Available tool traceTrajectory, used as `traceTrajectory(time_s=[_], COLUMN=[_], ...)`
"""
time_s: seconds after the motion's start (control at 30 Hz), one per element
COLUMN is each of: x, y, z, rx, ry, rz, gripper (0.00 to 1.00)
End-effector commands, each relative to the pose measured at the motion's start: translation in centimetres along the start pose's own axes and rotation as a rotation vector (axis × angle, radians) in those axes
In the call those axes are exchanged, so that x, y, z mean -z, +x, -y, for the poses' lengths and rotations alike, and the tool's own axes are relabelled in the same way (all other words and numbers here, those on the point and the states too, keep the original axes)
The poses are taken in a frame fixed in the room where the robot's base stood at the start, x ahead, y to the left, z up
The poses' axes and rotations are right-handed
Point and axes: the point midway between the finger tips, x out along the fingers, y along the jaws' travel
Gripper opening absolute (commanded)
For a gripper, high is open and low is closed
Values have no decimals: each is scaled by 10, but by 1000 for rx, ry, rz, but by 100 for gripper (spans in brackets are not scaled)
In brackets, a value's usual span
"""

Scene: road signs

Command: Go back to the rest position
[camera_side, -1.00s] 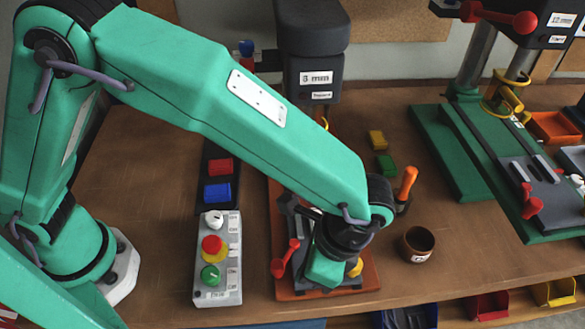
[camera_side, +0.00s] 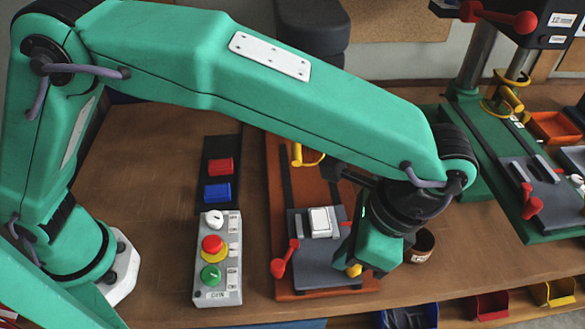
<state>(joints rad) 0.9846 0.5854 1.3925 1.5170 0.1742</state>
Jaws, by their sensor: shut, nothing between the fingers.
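My gripper (camera_side: 372,246) is at the end of my green arm, over the right side of the orange drill-press base (camera_side: 288,180). It is shut with nothing held; its fingertips are mostly hidden behind its green body. A grey vise (camera_side: 300,262) with a red handle (camera_side: 285,259) sits on that base. A white block (camera_side: 320,222) sits at the vise, left of my gripper and apart from it. My forearm spans the upper middle of the view and hides part of the drill press.
A brown cup (camera_side: 423,246) stands close to the right of my gripper, partly hidden. A green drill press (camera_side: 470,150) is at right. The table's left part is clear.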

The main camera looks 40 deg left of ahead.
Motion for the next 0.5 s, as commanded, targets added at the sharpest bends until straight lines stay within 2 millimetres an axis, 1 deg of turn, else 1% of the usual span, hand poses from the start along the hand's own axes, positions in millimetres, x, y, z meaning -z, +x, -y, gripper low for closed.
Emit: traceTrajectory(time_s=[0.17,0.27,0.37,0.5], x=[-1,-3,-10,-27], y=[-1,-5,-12,-30], z=[1,5,15,38], rx=[0,-2,-4,-7], ry=[-2,-10,-30,-76], rz=[-3,-15,-44,-111], gripper=[0,0,0,0])
